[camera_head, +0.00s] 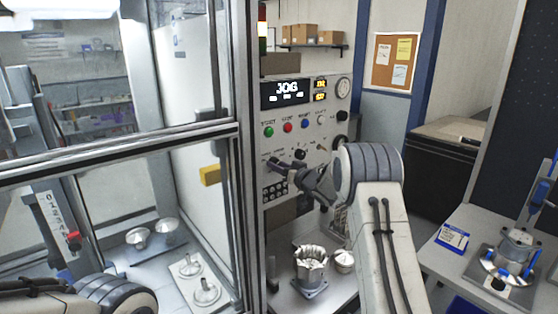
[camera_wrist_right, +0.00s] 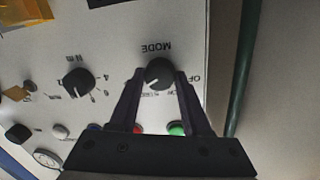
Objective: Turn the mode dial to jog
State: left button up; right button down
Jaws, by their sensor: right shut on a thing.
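The mode dial (camera_wrist_right: 158,72) is a black round knob with a white pointer line, under the word MODE, which appears upside down in the right wrist view. My right gripper (camera_wrist_right: 161,76) is shut on it, one finger on each side. In the head view the right gripper (camera_head: 275,167) reaches the control panel (camera_head: 318,133) from the right and mostly hides the dial. The panel's display (camera_head: 286,92) reads JOG. The small position marks around the dial are partly covered by the fingers. My left arm shows at the lower left, its gripper out of view.
A second black knob (camera_wrist_right: 78,82) with number marks sits beside the dial. Coloured buttons (camera_head: 288,127) run in a row above it. A framed glass enclosure (camera_head: 244,200) stands close on the left. A metal part (camera_head: 311,268) stands on the bench below.

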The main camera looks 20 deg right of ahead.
jog(key=shift+m+p, duration=0.35)
jog(key=shift+m, duration=0.15)
jog(key=shift+c, duration=1.8)
grip_release()
jog(key=b+v, duration=0.4)
jog(key=v, duration=0.6)
jog(key=shift+s+b, duration=0.25)
jog(key=shift+b, duration=0.1)
